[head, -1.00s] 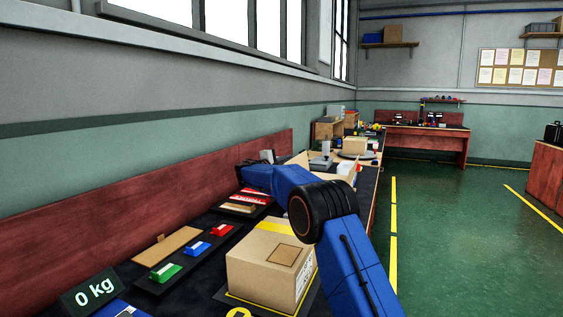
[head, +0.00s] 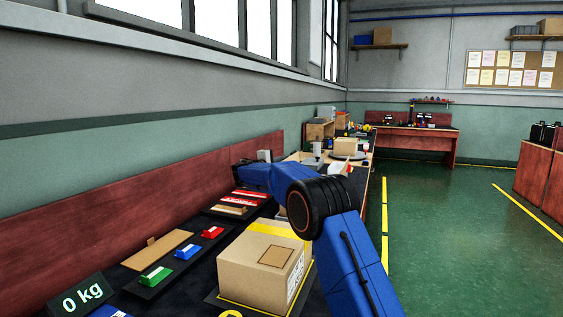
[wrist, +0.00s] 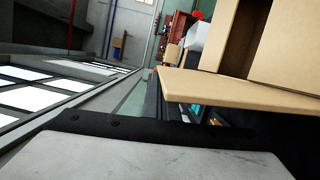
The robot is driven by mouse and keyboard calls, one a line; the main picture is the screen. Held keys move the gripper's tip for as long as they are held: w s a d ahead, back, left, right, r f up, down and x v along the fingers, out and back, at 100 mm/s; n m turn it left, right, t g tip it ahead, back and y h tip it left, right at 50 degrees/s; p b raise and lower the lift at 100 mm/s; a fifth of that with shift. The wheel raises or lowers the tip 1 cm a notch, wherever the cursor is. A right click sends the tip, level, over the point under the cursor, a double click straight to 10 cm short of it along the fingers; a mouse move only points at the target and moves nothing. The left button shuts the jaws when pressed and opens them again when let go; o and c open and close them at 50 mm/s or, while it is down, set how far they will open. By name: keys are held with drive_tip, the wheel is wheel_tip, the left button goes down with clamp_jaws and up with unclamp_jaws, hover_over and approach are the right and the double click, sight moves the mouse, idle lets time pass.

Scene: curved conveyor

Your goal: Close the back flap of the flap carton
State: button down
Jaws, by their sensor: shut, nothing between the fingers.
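The flap carton is partly hidden behind my blue arm in the head view; pale cardboard edges (head: 298,156) show just beyond the arm. In the wrist view a tan cardboard flap (wrist: 235,88) sticks out toward the left, roughly level, with the open carton's walls (wrist: 293,45) above it at the right. I cannot tell from these frames which flap it is. My gripper (head: 243,162) is shut and empty, small and dark at the far end of the arm. In the wrist view the flap lies just beyond the gripper's pale grey part; contact cannot be told.
A taped carton (head: 258,275) stands on the dark bench in front. A scale display reading 0 kg (head: 82,300) and green, blue and red blocks (head: 187,251) lie left of it. A red-brown backboard (head: 150,215) runs along the wall. The green floor at right is clear.

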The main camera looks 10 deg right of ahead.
sight(293, 159)
drive_tip(key=shift+s+d+r+m, duration=0.2)
drive_tip(key=shift+s+d+m, duration=0.1)
drive_tip(key=shift+d+m, duration=0.25)
drive_tip(key=shift+s+d+r+m, duration=0.15)
drive_tip(key=shift+s+d+m, duration=0.1)
drive_tip(key=shift+d+m, duration=0.25)
drive_tip(key=s+d+f+m+y, duration=0.4)
drive_tip(key=d+f+m, duration=0.4)
drive_tip(key=m, duration=0.4)
drive_tip(key=shift+s+d+f, duration=0.25)
drive_tip(key=shift+s+d, duration=0.65)
drive_tip(key=shift+f, duration=0.1)
